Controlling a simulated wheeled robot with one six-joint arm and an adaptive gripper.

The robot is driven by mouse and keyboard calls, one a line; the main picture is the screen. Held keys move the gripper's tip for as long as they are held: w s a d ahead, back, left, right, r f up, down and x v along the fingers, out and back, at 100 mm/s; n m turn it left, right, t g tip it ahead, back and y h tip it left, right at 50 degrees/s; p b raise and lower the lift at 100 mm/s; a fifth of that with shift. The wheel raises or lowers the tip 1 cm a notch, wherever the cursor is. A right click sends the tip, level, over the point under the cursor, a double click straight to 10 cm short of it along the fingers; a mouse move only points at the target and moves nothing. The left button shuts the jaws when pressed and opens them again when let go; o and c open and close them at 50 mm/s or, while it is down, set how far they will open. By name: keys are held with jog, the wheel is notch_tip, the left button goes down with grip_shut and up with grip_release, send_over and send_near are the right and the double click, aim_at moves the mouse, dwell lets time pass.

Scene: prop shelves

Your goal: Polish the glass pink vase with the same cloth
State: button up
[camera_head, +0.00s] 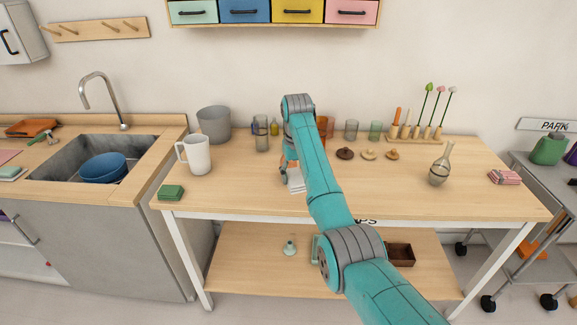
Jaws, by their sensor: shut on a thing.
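My gripper (284,172) is low over the middle of the wooden table, partly hidden behind my teal arm. It is shut on a white folded cloth (297,183), which is at the tabletop; I cannot tell whether it touches the top. No vase that is clearly pink shows. A clear, greyish glass vase (439,172) with a narrow neck stands upright at the right of the table, well apart from my gripper. An amber-red glass (322,121) stands behind my arm, partly hidden.
A grey pot (214,125), a white pitcher (195,155) and a green folded cloth (171,192) are at the left. Clear glass (262,135), grey glass (351,129) and green glass (375,130) stand at the back. A pink striped cloth (505,177) lies far right. The front right tabletop is clear.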

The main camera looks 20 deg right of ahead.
jog(key=shift+r, duration=2.05)
